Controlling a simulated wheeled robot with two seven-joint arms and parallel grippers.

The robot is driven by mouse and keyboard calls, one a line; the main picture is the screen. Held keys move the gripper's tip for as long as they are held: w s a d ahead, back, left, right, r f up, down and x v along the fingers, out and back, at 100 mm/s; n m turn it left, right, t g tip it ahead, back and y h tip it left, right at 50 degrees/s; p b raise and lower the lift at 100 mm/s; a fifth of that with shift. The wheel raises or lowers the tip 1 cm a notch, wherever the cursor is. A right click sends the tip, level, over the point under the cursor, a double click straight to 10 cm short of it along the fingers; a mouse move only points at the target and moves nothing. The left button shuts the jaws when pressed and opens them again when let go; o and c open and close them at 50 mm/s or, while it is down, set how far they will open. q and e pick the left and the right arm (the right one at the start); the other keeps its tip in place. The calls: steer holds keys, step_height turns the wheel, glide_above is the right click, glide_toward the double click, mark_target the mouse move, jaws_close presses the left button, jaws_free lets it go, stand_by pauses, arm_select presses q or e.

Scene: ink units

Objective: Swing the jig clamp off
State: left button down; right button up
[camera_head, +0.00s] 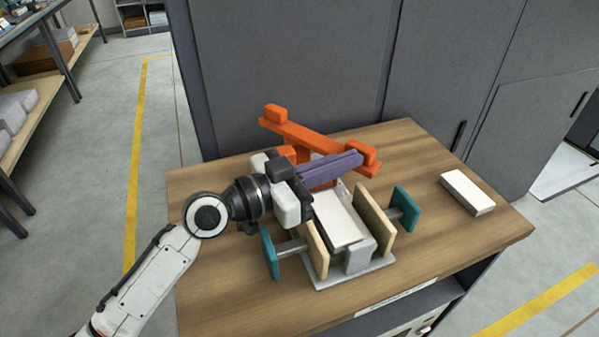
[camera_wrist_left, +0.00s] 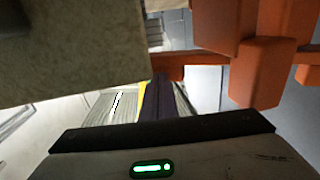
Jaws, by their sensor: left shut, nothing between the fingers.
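The orange jig clamp (camera_head: 300,134) stands at the back of the jig, its long bar raised at a slant with a block at each end. It also shows in the wrist view at the upper right (camera_wrist_left: 258,65). The jig has a grey base plate (camera_head: 327,282), two tan jaws (camera_head: 371,219) and teal end plates (camera_head: 405,207). A white unit (camera_head: 340,218) lies between the jaws. My left gripper (camera_head: 357,158) is shut and empty, its purple fingers above the jig, close to the bar's right end block. I cannot tell whether they touch. My right gripper is out of view.
The jig stands on a wooden table (camera_head: 225,295). A white block (camera_head: 467,192) lies at the right of the tabletop, with bare wood around it. Dark grey cabinets (camera_head: 290,75) stand behind the table. Shelving (camera_head: 50,55) is at the far left.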

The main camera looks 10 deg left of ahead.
arm_select(q)
steer(key=shift+w+d, duration=0.1)
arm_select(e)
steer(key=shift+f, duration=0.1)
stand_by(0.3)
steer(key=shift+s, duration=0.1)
arm_select(q)
steer(key=s+a, duration=0.2)
steer(key=s, duration=0.1)
steer(key=s+a+b, duration=0.1)
steer(key=s+a, duration=0.1)
steer(key=s, duration=0.2)
steer(key=s+a+b, duration=0.1)
steer(key=s+a, duration=0.1)
steer(key=s, duration=0.2)
steer(key=shift+s+a+f, duration=0.1)
steer(key=shift+s+a, duration=0.35)
steer(key=shift+s, duration=0.2)
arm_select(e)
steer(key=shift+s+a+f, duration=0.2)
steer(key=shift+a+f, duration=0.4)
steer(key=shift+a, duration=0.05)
